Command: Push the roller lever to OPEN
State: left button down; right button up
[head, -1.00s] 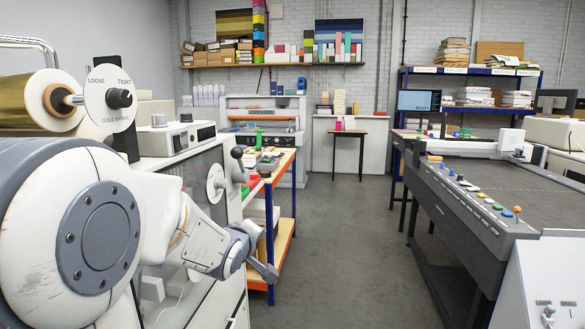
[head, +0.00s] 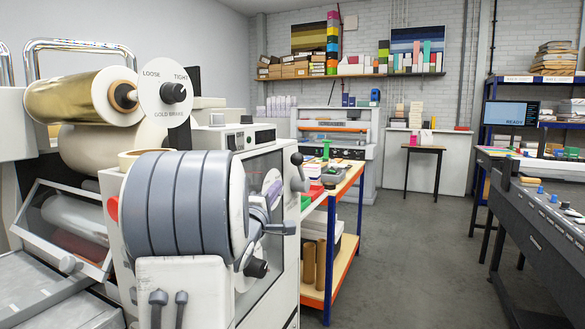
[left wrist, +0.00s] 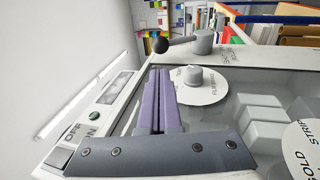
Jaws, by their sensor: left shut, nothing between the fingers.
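The roller lever (head: 299,175) is a grey arm with a black ball knob, at the right end of the white machine. In the left wrist view the lever (left wrist: 182,43) points left from its round grey hub to the black ball. Small marks beside the hub are too small to read. My left gripper (head: 273,190) is at the machine's front, below and left of the lever in the head view. In the left wrist view its purple fingers (left wrist: 159,73) are together, empty, and point toward the ball with a gap between. My right gripper is not in view.
A white dial (left wrist: 199,84) with a grey knob lies just right of my fingers. The gold roll (head: 75,95) and its brake dial (head: 165,92) are at the left. A wooden-topped bench (head: 335,190) stands beyond the machine. The floor (head: 400,240) at right is clear.

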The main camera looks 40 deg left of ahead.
aim_at(295, 162)
pick_arm(q)
jog(key=p+x, duration=0.3)
jog(key=x, duration=1)
jog(key=shift+w+a, duration=0.15)
jog(key=shift+w, duration=0.2)
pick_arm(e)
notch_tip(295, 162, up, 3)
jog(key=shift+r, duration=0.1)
